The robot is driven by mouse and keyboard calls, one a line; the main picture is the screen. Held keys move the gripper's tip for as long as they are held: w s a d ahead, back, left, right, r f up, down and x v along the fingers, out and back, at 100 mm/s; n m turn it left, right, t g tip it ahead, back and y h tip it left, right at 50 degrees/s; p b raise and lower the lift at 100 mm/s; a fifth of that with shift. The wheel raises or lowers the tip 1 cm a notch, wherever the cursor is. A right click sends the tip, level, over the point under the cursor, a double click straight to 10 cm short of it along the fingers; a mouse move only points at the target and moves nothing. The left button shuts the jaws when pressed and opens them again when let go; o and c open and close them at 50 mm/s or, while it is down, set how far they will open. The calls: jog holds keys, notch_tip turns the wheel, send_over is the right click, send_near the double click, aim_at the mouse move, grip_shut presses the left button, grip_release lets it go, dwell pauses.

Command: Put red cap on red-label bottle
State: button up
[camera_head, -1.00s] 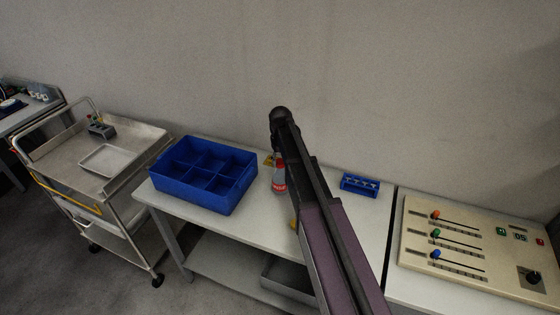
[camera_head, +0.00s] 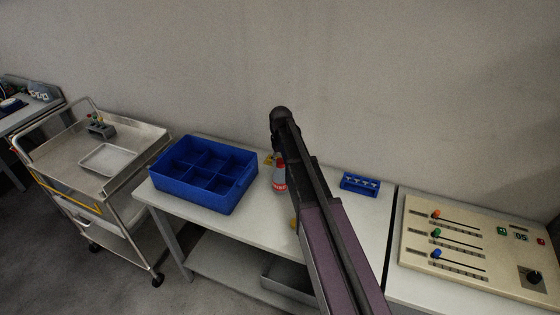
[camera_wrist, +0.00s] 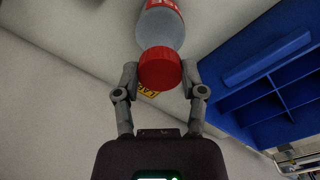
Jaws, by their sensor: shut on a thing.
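The red cap (camera_wrist: 160,68) is between the two fingertips of my gripper (camera_wrist: 159,75), which is shut on it. The bottle with the red label (camera_wrist: 160,27) shows directly behind the cap in the wrist view. The cap covers its mouth in that view, and I cannot tell whether cap and neck are seated together. In the head view the red-label bottle (camera_head: 279,184) stands upright on the table, right of the blue crate, with red at its top. My arm hides part of its right side and my gripper's fingers there.
The blue divided crate (camera_head: 203,190) stands close left of the bottle and also shows in the wrist view (camera_wrist: 262,65). A blue rack (camera_head: 360,184) is to the right, then a control panel (camera_head: 470,245). A metal cart (camera_head: 110,165) stands at left.

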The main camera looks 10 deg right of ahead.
dwell(0.4)
jog(key=o, duration=0.8)
jog(key=shift+c, duration=0.2)
jog(key=shift+o, duration=0.5)
jog(key=shift+r, duration=0.15)
jog(key=shift+r+p, duration=3.35)
jog(key=shift+p, duration=0.2)
grip_shut()
